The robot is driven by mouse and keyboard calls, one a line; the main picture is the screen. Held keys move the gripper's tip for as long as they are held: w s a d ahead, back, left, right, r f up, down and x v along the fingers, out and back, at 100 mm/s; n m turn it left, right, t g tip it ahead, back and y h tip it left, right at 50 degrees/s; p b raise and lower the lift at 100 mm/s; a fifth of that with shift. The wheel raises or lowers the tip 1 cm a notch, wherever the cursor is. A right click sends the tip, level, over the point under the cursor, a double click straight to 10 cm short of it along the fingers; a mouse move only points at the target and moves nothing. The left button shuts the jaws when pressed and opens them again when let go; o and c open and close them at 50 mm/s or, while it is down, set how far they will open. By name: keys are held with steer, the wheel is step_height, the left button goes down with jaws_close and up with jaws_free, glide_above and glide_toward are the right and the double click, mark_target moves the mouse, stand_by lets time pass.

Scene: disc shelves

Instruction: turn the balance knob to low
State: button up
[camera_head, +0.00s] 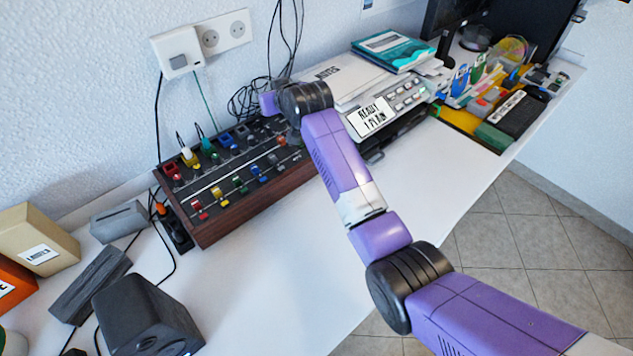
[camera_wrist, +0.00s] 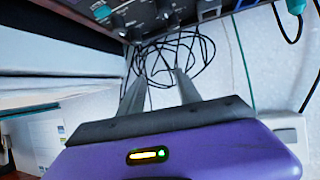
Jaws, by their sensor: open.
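A dark control panel in a wooden case (camera_head: 250,213) stands on the white desk, with rows of coloured knobs and sliders. I cannot tell which one is the balance knob; the labels are too small to read. My arm reaches over the panel's right end, and its wrist hides part of that end in the head view. The wrist view shows the panel's edge (camera_wrist: 95,12) at the top, with grey and black knobs. My gripper (camera_wrist: 158,76) is open there, its two grey fingers apart with nothing held between them. Cables and wall show beyond them.
Black cables (camera_head: 250,98) lie behind the panel, by the wall. A white device with buttons (camera_head: 405,95) stands close on the right. A dark speaker (camera_head: 145,315) and grey blocks are at the left. The desk's front middle (camera_head: 290,285) is clear.

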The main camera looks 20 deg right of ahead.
steer(key=s+f+t, duration=0.1)
steer(key=s, duration=0.2)
steer(key=s+f+t, duration=0.1)
steer(key=s+f, duration=0.1)
steer(key=s, duration=0.2)
steer(key=s+f+t, duration=0.1)
steer(key=s, duration=0.3)
steer(key=shift+s+f+m, duration=0.1)
steer(key=shift+f+m, duration=0.2)
steer(key=shift+f, duration=0.1)
steer(key=s+t, duration=0.2)
steer(key=s, duration=1.3)
steer(key=shift+s+d+f+p, duration=0.2)
steer(key=shift+d+f+p, duration=0.25)
